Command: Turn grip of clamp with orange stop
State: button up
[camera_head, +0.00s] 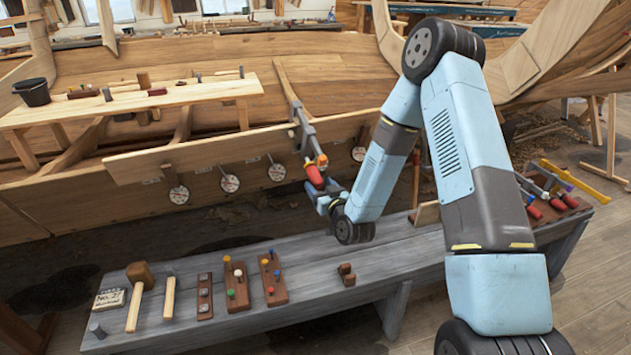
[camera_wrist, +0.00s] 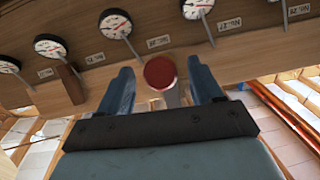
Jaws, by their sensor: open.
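The clamp (camera_head: 301,126) hangs on the edge of the hull plank, its bar slanting down toward me. An orange stop (camera_head: 321,160) shows near its lower end, and its red grip (camera_head: 315,177) is just below. My gripper (camera_head: 322,193) is at the red grip, its fingers partly hidden by the wrist. In the wrist view the round red grip end (camera_wrist: 160,72) sits between the two open blue fingers of my gripper (camera_wrist: 161,66), with a gap on each side. The clamp's jaws on the plank are small and hard to make out.
Dial gauges (camera_head: 229,183) line the plank beside the clamp. Below, a grey bench (camera_head: 330,262) carries a mallet (camera_head: 140,285), peg boards (camera_head: 236,286) and small brown blocks (camera_head: 346,273). More clamps with red grips (camera_head: 533,212) lie at its right end.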

aim_at(315, 180)
jog(key=shift+x, duration=2)
jog(key=c, duration=1)
jog(key=shift+o, duration=0.2)
jog(key=shift+m+g+y, duration=0.3)
jog(key=shift+m+y, duration=0.5)
jog(key=shift+s+a+m+g+y, duration=0.1)
jog(key=shift+m+g+y, duration=0.3)
jog(key=shift+m+y, duration=0.5)
